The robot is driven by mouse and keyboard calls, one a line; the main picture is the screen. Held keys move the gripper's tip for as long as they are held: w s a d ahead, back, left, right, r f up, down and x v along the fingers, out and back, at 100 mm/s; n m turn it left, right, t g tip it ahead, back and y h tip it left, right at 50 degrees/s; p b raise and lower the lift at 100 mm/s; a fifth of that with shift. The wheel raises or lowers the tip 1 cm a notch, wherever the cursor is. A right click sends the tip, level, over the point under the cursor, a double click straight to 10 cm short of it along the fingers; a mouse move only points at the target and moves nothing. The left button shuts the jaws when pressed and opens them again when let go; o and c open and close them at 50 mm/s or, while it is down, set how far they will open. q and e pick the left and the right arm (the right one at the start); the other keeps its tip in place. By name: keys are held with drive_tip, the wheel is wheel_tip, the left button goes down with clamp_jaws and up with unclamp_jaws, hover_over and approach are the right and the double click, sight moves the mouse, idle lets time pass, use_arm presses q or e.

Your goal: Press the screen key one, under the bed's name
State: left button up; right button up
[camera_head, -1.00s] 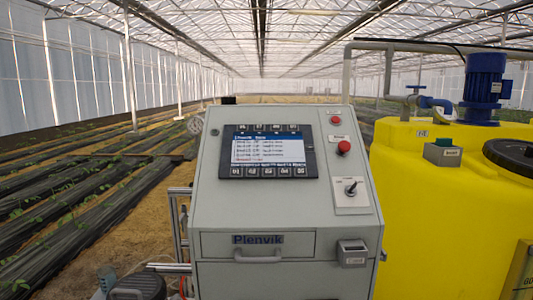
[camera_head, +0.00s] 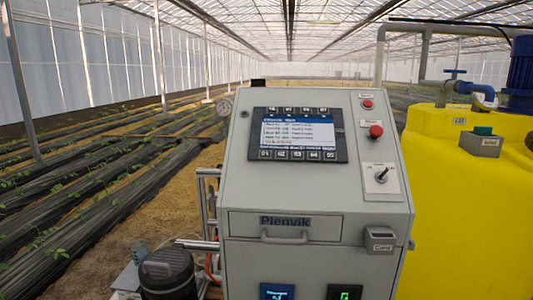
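The grey control console (camera_head: 235,185) stands in the middle of the view. Its dark screen panel (camera_head: 341,148) is on the sloped face, with a lit screen (camera_head: 298,132) showing a blue header and several lines of text too small to read surely. A row of keys runs under the screen; the leftmost key (camera_head: 265,154) seems marked 01, followed by others that seem to run up to 05. Another row of keys (camera_head: 290,110) runs above the screen. Neither of my grippers is in view.
A red mushroom button (camera_head: 376,131), a smaller red button (camera_head: 367,104) and a toggle switch (camera_head: 381,175) sit right of the screen. A drawer (camera_head: 285,226) and a small card holder (camera_head: 380,239) are below. A yellow tank (camera_head: 465,210) stands right; a dark canister (camera_head: 167,272) stands lower left.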

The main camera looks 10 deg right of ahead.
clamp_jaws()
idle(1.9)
